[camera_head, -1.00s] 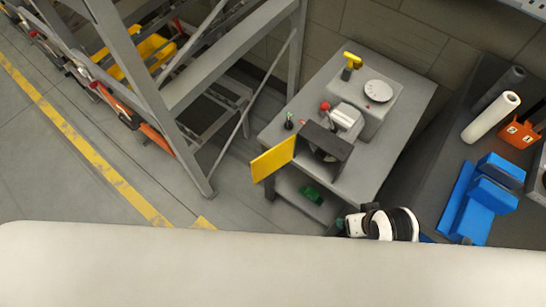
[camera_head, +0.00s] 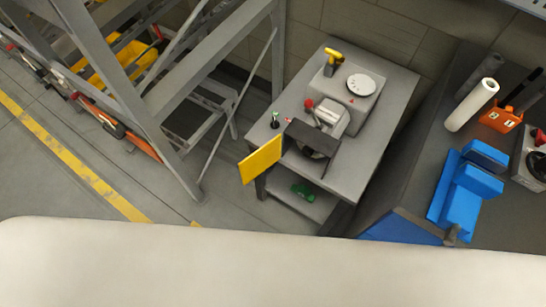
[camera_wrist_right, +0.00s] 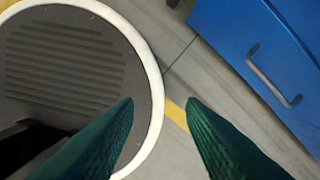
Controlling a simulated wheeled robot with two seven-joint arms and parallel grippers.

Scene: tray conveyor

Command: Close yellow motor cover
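The yellow motor cover (camera_head: 261,160) is a flat yellow panel at the front left edge of the grey bench in the head view. It stands swung out to the left of the dark housing (camera_head: 313,139), so it looks open. My right gripper (camera_wrist_right: 160,105) shows in the right wrist view as two green fingers, wide apart with nothing between them. It points at the floor, away from the cover. My left gripper is in neither view.
The grey bench (camera_head: 375,130) carries a machine with a white disc (camera_head: 361,84). A metal rack (camera_head: 205,70) stands left of it. Blue boxes (camera_head: 467,190) lie at right. A blue drawer unit (camera_wrist_right: 265,60) is near my right gripper. Grey floor lies between rack and bench.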

